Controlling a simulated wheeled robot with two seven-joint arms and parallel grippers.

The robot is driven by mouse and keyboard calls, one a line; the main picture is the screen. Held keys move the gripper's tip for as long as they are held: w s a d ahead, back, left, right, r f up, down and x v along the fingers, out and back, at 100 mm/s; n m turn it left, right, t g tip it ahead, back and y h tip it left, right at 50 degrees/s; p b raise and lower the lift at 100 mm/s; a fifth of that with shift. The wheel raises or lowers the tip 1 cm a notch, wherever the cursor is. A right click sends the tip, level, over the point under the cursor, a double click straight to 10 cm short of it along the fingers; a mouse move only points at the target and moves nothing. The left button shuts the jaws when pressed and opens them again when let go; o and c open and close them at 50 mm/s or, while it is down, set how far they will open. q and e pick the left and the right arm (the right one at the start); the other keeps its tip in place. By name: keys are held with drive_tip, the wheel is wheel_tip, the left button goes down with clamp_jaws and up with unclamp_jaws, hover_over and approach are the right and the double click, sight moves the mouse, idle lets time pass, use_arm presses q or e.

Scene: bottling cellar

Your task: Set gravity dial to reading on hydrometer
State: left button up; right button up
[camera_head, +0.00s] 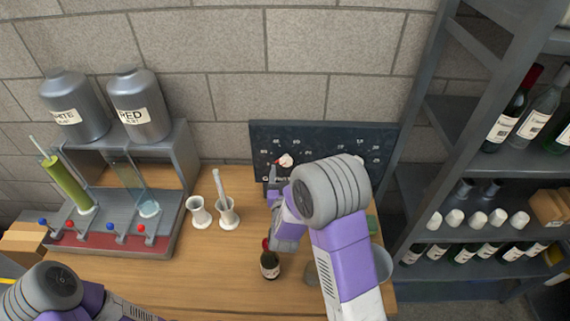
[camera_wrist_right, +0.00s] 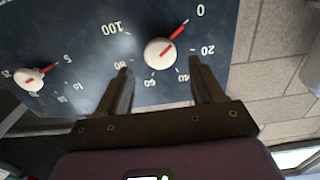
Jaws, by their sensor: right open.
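The dark dial board (camera_head: 325,132) stands against the wall at the back of the table. Its left dial (camera_head: 286,160), above a label starting with G, has a white knob and red pointer. In the right wrist view this dial (camera_wrist_right: 160,53), marked 0 to 100, appears upside down with its pointer at about 0. My right gripper (camera_wrist_right: 160,75) is open, its fingers either side of the knob; contact is unclear. A thin stem, apparently the hydrometer (camera_head: 38,145), rises from the green-filled cylinder (camera_head: 66,180) at left; its reading is too small to tell. My left gripper is out of view.
A bottle shelf (camera_head: 470,165) is at right.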

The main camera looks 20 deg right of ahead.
sight(286, 162)
drive_tip(key=shift+x, duration=1.65)
drive_tip(key=shift+c, duration=0.5)
